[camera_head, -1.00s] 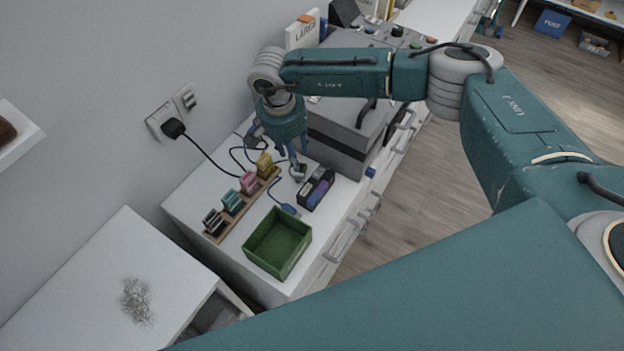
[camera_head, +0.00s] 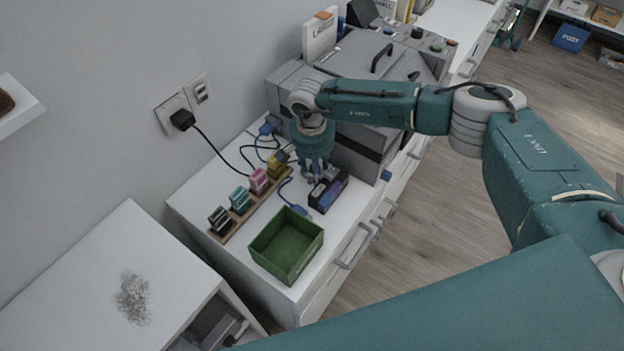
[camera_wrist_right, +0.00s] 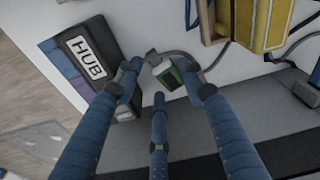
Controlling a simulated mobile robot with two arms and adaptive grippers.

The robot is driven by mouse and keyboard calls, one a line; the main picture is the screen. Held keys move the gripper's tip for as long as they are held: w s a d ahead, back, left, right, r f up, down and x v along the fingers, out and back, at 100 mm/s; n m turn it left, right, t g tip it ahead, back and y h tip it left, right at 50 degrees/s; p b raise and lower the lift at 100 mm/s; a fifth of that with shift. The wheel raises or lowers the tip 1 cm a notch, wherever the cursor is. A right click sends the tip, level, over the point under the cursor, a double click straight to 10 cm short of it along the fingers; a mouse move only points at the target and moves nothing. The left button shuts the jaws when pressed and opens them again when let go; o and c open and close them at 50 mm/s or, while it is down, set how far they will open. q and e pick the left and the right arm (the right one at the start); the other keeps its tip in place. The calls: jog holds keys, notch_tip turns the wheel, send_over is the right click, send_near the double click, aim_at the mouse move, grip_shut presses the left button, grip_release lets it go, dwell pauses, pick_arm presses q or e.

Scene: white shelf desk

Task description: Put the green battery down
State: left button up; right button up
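The green battery (camera_wrist_right: 172,77) shows in the right wrist view as a small dark green face with pale grey edges, low over or on the white top. It lies between my right gripper's (camera_wrist_right: 160,80) blue fingertips, which bend in around it. The picture does not settle whether the fingertips touch it. In the head view my right gripper (camera_head: 315,172) points down beside the black and purple hub box, and its fingers hide the battery. My left gripper is not in view.
The hub box (camera_head: 329,190) stands close to my fingers; its label shows in the wrist view (camera_wrist_right: 88,60). A wooden rack (camera_head: 234,226) holds coloured blocks to the left. An open green bin (camera_head: 286,246) stands in front. A grey machine (camera_head: 357,150) stands behind. Cables lie nearby.

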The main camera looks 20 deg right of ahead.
jog(key=shift+w+f, duration=0.1)
jog(key=shift+f, duration=0.3)
jog(key=shift+r, duration=0.1)
grip_shut()
